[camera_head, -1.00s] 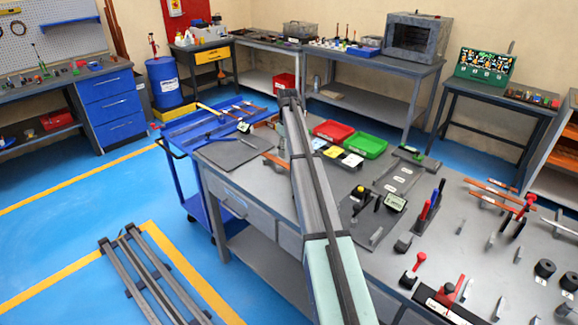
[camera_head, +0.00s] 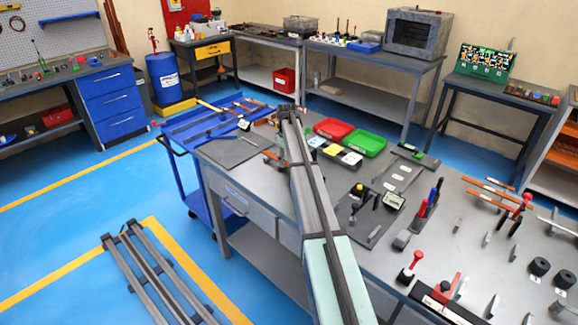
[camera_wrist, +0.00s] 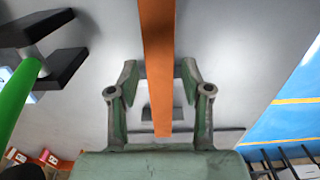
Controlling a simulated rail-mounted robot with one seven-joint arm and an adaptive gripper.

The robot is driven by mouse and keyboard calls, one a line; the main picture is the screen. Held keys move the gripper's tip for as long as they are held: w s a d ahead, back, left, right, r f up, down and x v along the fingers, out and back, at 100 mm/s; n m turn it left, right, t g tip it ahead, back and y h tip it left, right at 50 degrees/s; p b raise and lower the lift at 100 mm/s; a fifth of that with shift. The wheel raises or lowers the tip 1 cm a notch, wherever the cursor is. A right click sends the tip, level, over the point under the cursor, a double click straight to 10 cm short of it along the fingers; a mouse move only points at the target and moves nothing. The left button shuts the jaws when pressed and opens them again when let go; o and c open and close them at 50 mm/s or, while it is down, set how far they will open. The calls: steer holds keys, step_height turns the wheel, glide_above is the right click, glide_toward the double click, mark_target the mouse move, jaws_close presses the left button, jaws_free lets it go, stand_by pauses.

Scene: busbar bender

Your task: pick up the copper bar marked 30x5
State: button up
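In the wrist view a long flat copper bar (camera_wrist: 157,60) runs from the top edge down between the two fingers of my gripper (camera_wrist: 160,75). The gripper is open, with a gap between each finger and the bar. No marking is readable on the bar. In the head view my arm reaches over the grey workbench, and my gripper's fingers are hidden behind it. A short orange piece of a copper bar (camera_head: 271,156) shows just left of my arm; the rest is hidden. Other copper bars (camera_head: 491,193) lie on the right of the bench.
A green handle (camera_wrist: 22,92) with black blocks stands left of my gripper in the wrist view. Red (camera_head: 333,128) and green (camera_head: 365,142) trays stand right of my arm. A blue cart (camera_head: 184,131) adjoins the bench. Several tools crowd the bench's right side.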

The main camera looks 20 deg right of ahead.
jaws_close()
steer(key=shift+r, duration=0.15)
